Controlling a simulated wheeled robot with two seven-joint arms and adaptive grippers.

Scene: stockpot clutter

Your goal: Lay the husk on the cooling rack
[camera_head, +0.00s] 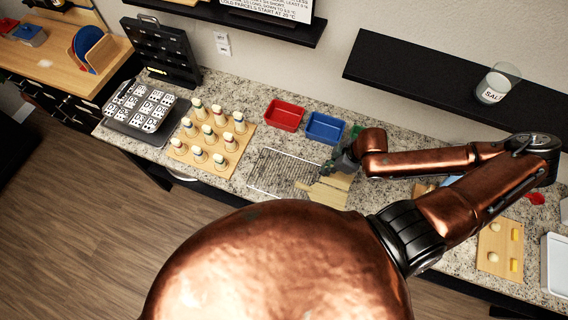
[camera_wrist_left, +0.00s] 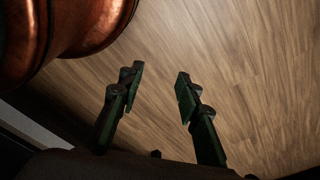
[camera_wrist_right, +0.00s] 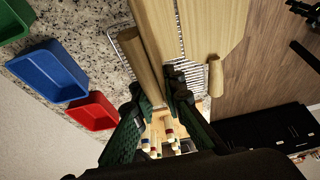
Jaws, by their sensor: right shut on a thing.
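The wire cooling rack (camera_head: 272,172) lies on the granite counter, and some of its wires (camera_wrist_right: 186,72) show in the right wrist view. A pale tan husk (camera_head: 322,192) lies over the rack's right end. My right gripper (camera_head: 338,166) is shut on this edge, low over the rack's right end. The fingers partly hide the grip. My left gripper (camera_wrist_left: 152,88) is open and empty above the wood floor.
Red (camera_head: 284,114) and blue (camera_head: 325,127) bins stand behind the rack. A board (camera_head: 212,146) with several peg-like pieces is left of it. A black shelf (camera_head: 450,85) overhangs the counter at the right. My copper arm hides the front middle.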

